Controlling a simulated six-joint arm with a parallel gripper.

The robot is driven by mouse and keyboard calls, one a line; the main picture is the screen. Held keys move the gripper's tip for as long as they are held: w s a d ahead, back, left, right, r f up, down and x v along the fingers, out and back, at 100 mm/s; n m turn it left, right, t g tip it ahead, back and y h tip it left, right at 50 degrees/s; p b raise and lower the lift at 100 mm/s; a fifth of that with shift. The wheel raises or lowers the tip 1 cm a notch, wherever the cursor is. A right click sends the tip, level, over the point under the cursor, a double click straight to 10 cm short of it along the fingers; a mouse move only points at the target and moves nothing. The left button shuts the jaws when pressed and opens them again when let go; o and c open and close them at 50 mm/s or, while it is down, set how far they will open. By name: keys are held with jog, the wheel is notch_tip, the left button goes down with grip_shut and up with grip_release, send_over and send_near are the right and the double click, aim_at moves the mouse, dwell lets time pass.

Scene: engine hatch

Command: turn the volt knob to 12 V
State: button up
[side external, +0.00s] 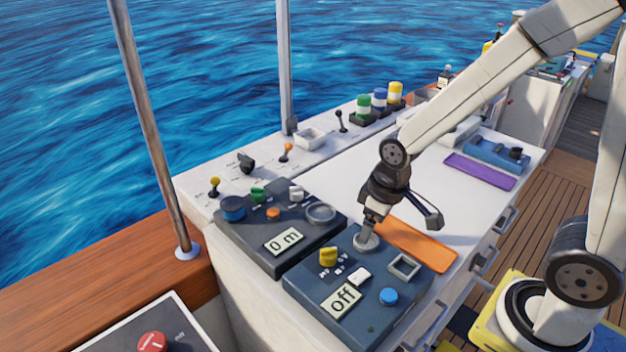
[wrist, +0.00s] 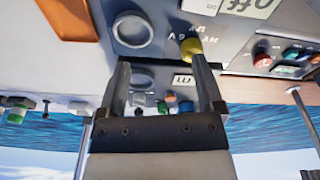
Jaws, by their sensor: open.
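The volt knob is a yellow knob (side external: 328,257) on the dark grey-blue panel (side external: 310,282) with small volt labels beside it, too small to read surely. The panel's display (side external: 344,298) reads "Off". My gripper (side external: 370,222) is low over the back part of this panel, by a round grey ring (side external: 366,241), to the right of the knob. In the wrist view my gripper (wrist: 160,66) is open and empty, its fingers apart. The yellow knob (wrist: 191,47) shows by the right fingertip; I cannot tell whether they touch.
A white switch (side external: 359,276), a square grey frame (side external: 403,266) and a blue button (side external: 388,296) share the panel. A second panel (side external: 260,254) reading "0 m" stands at left.

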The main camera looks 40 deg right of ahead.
aim_at(329, 249)
jog(key=w+a+n+g, duration=0.1)
jog(key=w+a+n, duration=0.2)
jog(key=w+a+n+g, duration=0.1)
jog(key=w+a+n, duration=0.1)
jog(key=w+n, duration=0.1)
jog(key=shift+a+f, duration=0.1)
jog(key=shift+a, duration=0.3)
jog(key=shift+f, duration=0.15)
jog(key=shift+f, duration=3.75)
grip_shut()
